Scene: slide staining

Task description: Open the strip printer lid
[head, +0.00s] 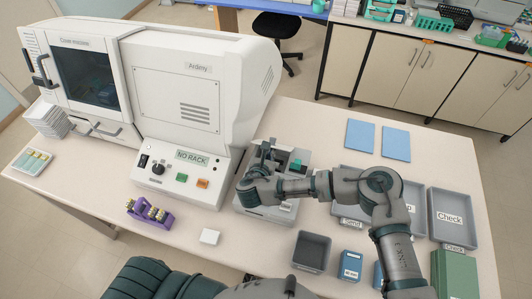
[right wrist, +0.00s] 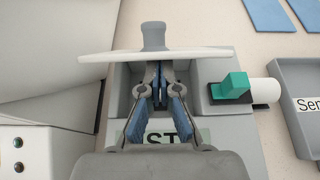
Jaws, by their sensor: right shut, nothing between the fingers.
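The strip printer (head: 262,211) is a small grey box on the bench, right of the big white machine. My right gripper (head: 264,157) is over it, its arm reaching in from the right. In the right wrist view the gripper (right wrist: 158,76) points down at the printer (right wrist: 243,150), fingers together and empty. A thin white plate (right wrist: 112,56) with a grey knob (right wrist: 153,36), seemingly the lid, shows nearly edge-on just beyond the fingertips. Whether they touch it I cannot tell. A label below is partly hidden by the gripper. My left gripper is out of view.
A green block (right wrist: 231,86) and a white roll (right wrist: 266,91) sit at the printer's right side. The white machine (head: 205,85) stands close on the left. A purple rack (head: 150,213), a white block (head: 210,237) and grey trays (head: 451,215) are around.

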